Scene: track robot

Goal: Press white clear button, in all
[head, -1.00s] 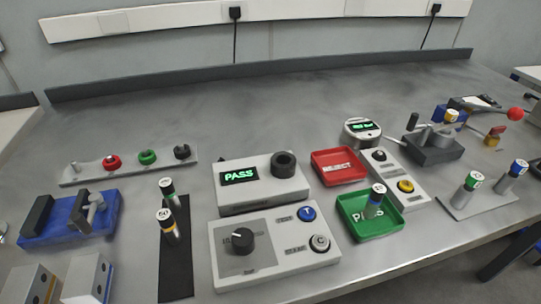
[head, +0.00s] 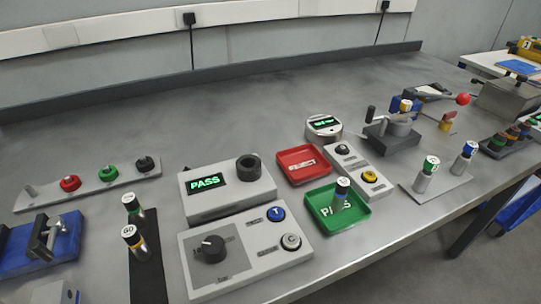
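A white-grey round button marked C (head: 291,241) sits at the lower right of a light grey control panel (head: 245,262). I take it to be the clear button. A blue button marked T (head: 276,214) is just above it, and a black knob (head: 210,248) is to its left. Behind the panel stands a grey tester box (head: 225,205) with a green PASS display (head: 206,182) and a black round socket (head: 248,169). Neither of my grippers shows in the head view, and nothing touches the button.
Two cylinders stand on a black strip (head: 148,275) at left. A box with black and yellow buttons (head: 358,163) is right of the trays.

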